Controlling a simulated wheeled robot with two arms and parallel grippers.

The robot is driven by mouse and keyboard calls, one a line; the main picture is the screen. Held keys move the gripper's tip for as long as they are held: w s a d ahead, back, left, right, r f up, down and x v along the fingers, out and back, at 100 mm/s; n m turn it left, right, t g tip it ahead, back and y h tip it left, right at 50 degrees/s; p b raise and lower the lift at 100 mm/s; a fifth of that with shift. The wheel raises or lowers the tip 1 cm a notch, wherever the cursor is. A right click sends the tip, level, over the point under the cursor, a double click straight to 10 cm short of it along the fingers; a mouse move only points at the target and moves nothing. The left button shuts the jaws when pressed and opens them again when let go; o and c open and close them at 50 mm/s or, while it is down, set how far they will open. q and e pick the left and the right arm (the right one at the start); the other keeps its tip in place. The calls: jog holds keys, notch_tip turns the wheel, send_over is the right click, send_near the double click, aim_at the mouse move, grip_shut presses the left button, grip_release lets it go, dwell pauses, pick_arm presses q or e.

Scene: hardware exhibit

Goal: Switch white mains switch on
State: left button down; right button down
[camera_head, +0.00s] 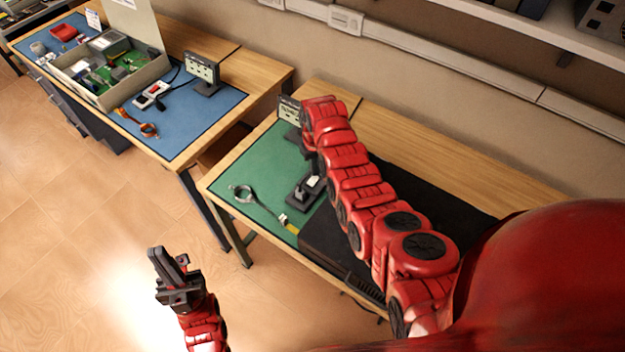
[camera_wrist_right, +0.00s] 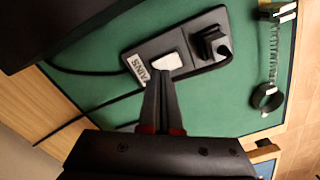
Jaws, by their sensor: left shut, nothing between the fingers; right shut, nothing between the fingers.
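The white mains switch (camera_wrist_right: 165,62) sits on a black block (camera_wrist_right: 188,31) with a "MAINS" label, on the green mat (camera_wrist_right: 120,35) in the right wrist view. The block also shows in the head view (camera_head: 300,198), partly behind my right gripper. My right gripper (camera_wrist_right: 161,80) is shut and empty, its fingertips at the edge of the switch. I cannot tell whether they touch it. The switch position is unclear. My left gripper (camera_head: 166,262) is shut and empty, over the floor, away from the tables.
A black plug (camera_wrist_right: 211,43) stands in the block, beside the switch. A cable with a ring (camera_head: 243,192) lies on the mat. A black case (camera_head: 330,235) is close by. A small display (camera_head: 289,110) stands behind. Another bench (camera_head: 215,100) holds electronics.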

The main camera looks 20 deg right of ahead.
jog(key=shift+f+b, duration=0.7)
jog(key=shift+f, duration=0.25)
dwell(0.9)
jog(key=shift+r, duration=0.15)
notch_tip(320, 180, up, 2)
jog(key=shift+p, duration=0.65)
jog(key=shift+r+p, duration=0.8)
jog(key=shift+r, duration=1.65)
